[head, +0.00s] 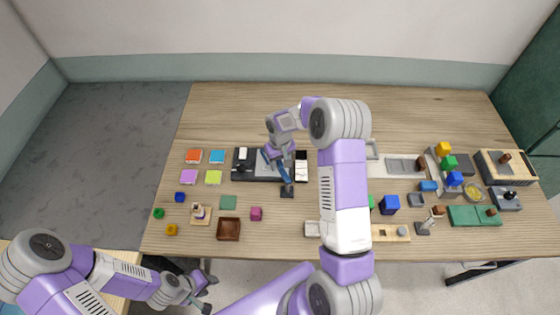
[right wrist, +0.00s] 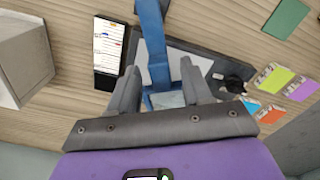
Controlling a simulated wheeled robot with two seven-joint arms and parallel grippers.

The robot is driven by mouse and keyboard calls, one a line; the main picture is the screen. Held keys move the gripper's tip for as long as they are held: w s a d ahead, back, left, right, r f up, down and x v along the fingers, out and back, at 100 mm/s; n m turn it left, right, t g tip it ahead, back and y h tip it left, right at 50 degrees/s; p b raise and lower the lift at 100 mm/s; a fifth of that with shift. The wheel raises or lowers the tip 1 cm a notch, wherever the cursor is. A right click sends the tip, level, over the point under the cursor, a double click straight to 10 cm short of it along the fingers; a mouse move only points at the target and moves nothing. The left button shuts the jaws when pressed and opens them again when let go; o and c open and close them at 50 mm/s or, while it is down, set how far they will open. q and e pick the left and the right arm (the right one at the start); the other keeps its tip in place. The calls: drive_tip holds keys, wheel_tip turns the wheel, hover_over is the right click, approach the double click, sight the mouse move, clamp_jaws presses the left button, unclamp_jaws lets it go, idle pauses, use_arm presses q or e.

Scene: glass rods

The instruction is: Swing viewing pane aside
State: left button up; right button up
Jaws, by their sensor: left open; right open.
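The viewing pane appears to be the pale pane in a blue frame (right wrist: 150,35) in the right wrist view. Its blue bar (head: 275,163) also shows in the head view, across the right part of a dark grey base (head: 243,171). My right gripper (right wrist: 160,88) is open, with one finger on each side of the blue frame's lower part. I cannot tell whether either finger touches it. In the head view the right gripper (head: 282,155) is over the base and partly hides the pane. My left gripper (head: 207,292) is open and empty, low at the left in front of the table.
A black-edged card with a white face (right wrist: 108,52) lies beside the base. Coloured tiles (head: 194,156), a brown tray (head: 228,229) and small cubes lie to the left. Several blocks and fixtures fill the table's right side. The back of the table (head: 240,110) is clear.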

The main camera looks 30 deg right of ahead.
drive_tip(key=shift+w, duration=0.1)
drive_tip(key=shift+c, duration=0.7)
use_arm(q)
drive_tip(key=shift+w, duration=0.1)
use_arm(e)
clamp_jaws()
